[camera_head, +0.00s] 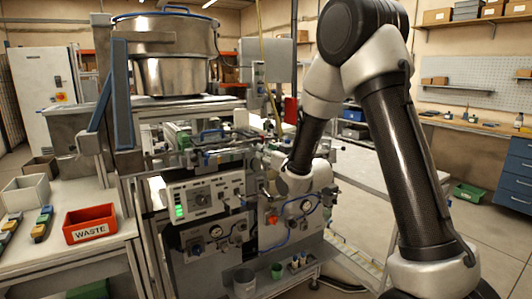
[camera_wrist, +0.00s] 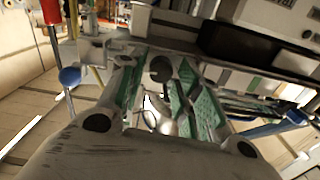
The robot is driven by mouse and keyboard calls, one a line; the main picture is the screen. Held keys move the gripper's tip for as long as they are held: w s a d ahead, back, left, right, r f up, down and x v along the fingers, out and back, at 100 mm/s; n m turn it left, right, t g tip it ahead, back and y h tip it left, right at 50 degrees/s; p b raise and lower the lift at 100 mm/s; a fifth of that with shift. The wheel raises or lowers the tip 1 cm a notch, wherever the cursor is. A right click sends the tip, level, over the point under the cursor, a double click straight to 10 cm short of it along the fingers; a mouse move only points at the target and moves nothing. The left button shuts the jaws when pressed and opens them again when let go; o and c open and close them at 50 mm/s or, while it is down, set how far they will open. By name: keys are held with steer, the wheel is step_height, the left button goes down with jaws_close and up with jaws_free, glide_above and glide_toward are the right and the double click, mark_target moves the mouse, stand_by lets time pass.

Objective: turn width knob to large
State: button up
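The grey control panel (camera_head: 205,194) on the machine's front carries a dark round knob (camera_head: 202,199) near its middle and a lit green display (camera_head: 179,211) at its left. The panel lettering is too small to read, so I cannot tell which knob sets the width or where it points. My gripper (camera_head: 243,203) is at the panel's right part, small and partly lost against the machine. In the wrist view my gripper (camera_wrist: 160,75) has its two green-padded fingers apart. A dark round part (camera_wrist: 160,69) shows between the fingertips; I cannot tell whether they touch it.
A large metal bowl (camera_head: 166,45) stands on top of the machine. A red WASTE bin (camera_head: 91,223) sits on the left table. Gauges and blue hoses (camera_head: 290,226) lie below my wrist. A blue ball-ended part (camera_wrist: 70,77) is left of the fingers in the wrist view.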

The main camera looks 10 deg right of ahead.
steer(key=shift+w+a, duration=0.15)
steer(key=shift+w, duration=0.3)
jaws_close()
steer(key=shift+m, duration=0.7)
jaws_free()
steer(key=v, duration=0.7)
steer(key=shift+s, duration=0.25)
